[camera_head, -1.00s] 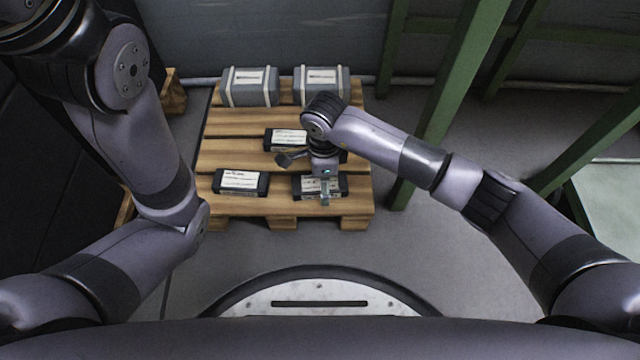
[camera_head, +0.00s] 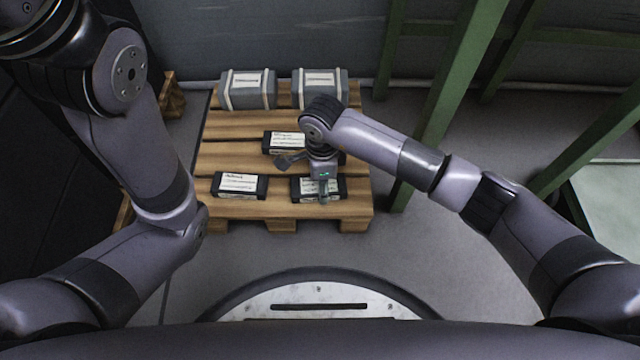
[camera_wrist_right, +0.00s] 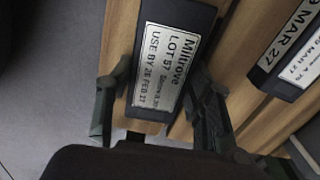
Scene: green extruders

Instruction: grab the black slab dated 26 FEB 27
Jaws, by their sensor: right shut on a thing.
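The black slab (camera_head: 301,189) with a white label lies at the front right of the pallet. In the right wrist view its label reads Miltrove, LOT 57, USE BY 26 FEB 27 (camera_wrist_right: 170,50). My right gripper (camera_head: 323,196) is over this slab from above. In the right wrist view the fingers of my right gripper (camera_wrist_right: 155,102) are on either side of the slab, shut on it. The slab still appears to be at pallet level. The left arm (camera_head: 150,150) is folded at the left; its gripper is out of view.
Another black slab (camera_head: 240,186) lies at the front left of the pallet (camera_head: 220,160), and one (camera_head: 284,142) behind. A neighbouring slab in the right wrist view (camera_wrist_right: 262,70) shows MAR 27. Two grey strapped cases (camera_head: 247,98) stand at the back. Green posts (camera_head: 440,110) rise at the right.

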